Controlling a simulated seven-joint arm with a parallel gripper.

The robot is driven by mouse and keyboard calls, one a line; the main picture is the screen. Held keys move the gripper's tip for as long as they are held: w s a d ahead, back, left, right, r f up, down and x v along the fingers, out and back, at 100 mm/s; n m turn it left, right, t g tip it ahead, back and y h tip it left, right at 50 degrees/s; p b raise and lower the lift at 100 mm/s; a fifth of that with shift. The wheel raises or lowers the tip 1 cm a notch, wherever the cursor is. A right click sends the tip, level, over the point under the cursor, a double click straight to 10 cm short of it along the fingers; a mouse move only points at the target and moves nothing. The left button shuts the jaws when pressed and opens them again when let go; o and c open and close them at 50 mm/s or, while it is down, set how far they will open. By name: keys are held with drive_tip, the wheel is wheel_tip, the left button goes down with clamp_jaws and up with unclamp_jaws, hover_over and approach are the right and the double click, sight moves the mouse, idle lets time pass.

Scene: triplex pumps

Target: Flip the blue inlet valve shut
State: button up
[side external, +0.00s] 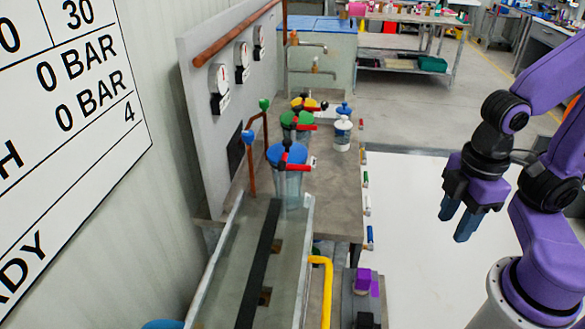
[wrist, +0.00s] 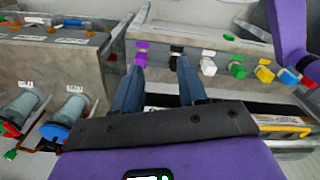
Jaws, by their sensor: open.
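In the side view, a blue-capped clear cylinder (side external: 287,155) stands on the bench with a red lever across its top. Beside it, a blue knob (side external: 247,136) tops a copper pipe. A small blue handle (side external: 370,236) sits at the bench's right edge. I cannot tell which of these is the blue inlet valve. My gripper (side external: 457,218) is open and empty, pointing down, well right of the bench and apart from all of them. In the wrist view, my gripper (wrist: 160,75) has its fingers spread below a row of coloured knobs, including a blue one (wrist: 289,77).
Green-capped (side external: 297,119) and yellow-capped (side external: 305,103) cylinders stand behind the blue one. A green knob (side external: 264,104) tops another pipe. A gauge panel (side external: 225,120) rises along the left. A yellow pipe (side external: 325,285) and purple block (side external: 363,280) are in front. White floor (side external: 405,200) separates my gripper from the bench.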

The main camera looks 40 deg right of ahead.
clamp_jaws()
drive_tip(key=w+d+f+m+t, duration=0.1)
drive_tip(key=w+d+f, duration=0.2)
drive_tip(key=w, duration=0.4)
drive_tip(key=w+d+f+t, duration=0.1)
drive_tip(key=w+d+f, duration=0.15)
drive_tip(key=w, duration=0.55)
drive_tip(key=w+d+f+m+t, duration=0.1)
drive_tip(key=w+d+f, duration=0.1)
drive_tip(key=w+f, duration=0.35)
drive_tip(key=w+d+f+m+t+y, duration=0.1)
drive_tip(key=d+f+y, duration=0.3)
drive_tip(key=d+f, duration=0.8)
drive_tip(key=shift+w+d+m+t, duration=0.3)
drive_tip(key=shift+w+d, duration=0.25)
drive_tip(key=shift+d, duration=0.1)
drive_tip(key=shift+f, duration=0.1)
